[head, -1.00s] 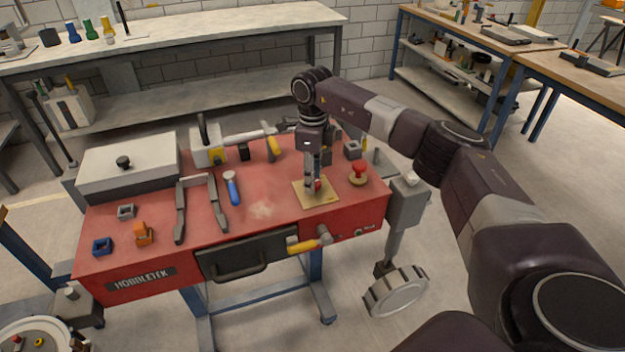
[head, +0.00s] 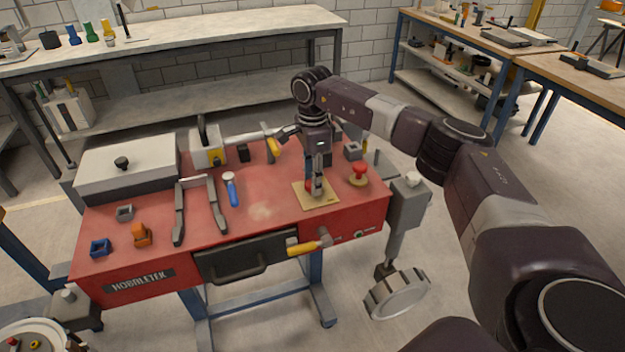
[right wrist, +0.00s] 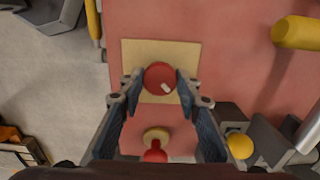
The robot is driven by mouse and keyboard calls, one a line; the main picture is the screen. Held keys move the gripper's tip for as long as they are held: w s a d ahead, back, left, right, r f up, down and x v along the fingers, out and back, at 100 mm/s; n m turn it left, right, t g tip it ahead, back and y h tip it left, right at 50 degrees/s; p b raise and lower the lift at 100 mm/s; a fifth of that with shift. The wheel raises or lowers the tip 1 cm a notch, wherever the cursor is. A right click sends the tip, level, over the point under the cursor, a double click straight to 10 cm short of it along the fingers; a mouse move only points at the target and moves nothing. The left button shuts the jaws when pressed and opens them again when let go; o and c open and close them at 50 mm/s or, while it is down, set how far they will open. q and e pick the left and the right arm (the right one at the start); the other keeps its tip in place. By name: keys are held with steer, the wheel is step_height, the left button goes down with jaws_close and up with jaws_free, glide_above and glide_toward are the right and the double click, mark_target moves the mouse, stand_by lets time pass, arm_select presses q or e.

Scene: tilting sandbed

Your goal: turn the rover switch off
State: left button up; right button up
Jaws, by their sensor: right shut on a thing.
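The rover switch is a round red knob (right wrist: 158,77) with a short white mark, on a square tan plate (right wrist: 131,60). In the right wrist view its mark lies toward the knob's lower right. In the head view the plate (head: 327,203) lies on the right part of the red bench top, and the knob is mostly hidden by the fingers. My right gripper (head: 317,188) points down over the plate, shut on the knob, with one finger on each side (right wrist: 160,80). My left gripper is not in view.
A red mushroom button (head: 359,169) on a round base stands right of the plate. A blue-handled tool (head: 231,190) and a grey two-legged tool lie to the left. A yellow-handled lever (head: 303,247) sticks out at the bench front. A large grey box (head: 125,165) stands at the left.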

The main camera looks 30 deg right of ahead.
steer(key=shift+w+d+r, duration=0.1)
stand_by(0.3)
steer(key=o, duration=1.2)
steer(key=shift+c, duration=0.2)
step_height(320, 180, up, 12)
